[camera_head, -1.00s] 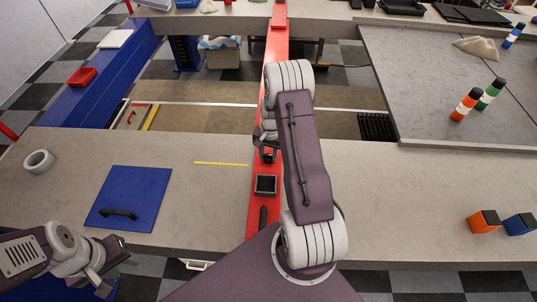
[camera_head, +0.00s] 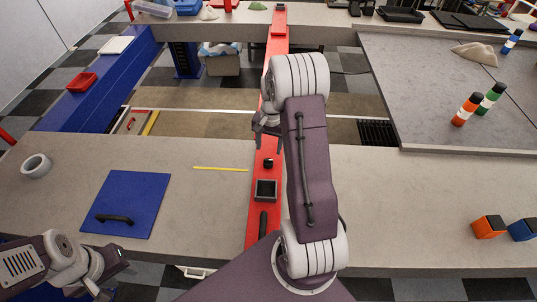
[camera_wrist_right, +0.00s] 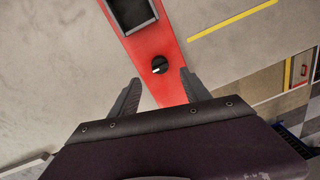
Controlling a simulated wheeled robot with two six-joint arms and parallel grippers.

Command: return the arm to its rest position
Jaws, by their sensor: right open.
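My right arm (camera_head: 308,165) reaches forward over the counter, and its gripper (camera_head: 268,140) is open above the red beam (camera_head: 257,215). In the right wrist view my right gripper (camera_wrist_right: 158,88) shows two spread fingers with nothing between them but the red beam below. A small black knob (camera_wrist_right: 159,64) sits on the beam just ahead of the fingers, apart from them; it shows in the head view too (camera_head: 268,162). My left gripper (camera_head: 110,276) is at the lower left, by the counter's front edge; its jaw opening is not clear.
A blue board (camera_head: 130,195) with a black handle lies on the counter (camera_head: 400,200) at left, beside a grey ring (camera_head: 37,166). A black square holder (camera_head: 265,190) stands on the beam. Orange (camera_head: 489,227) and blue (camera_head: 524,230) blocks stand at right.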

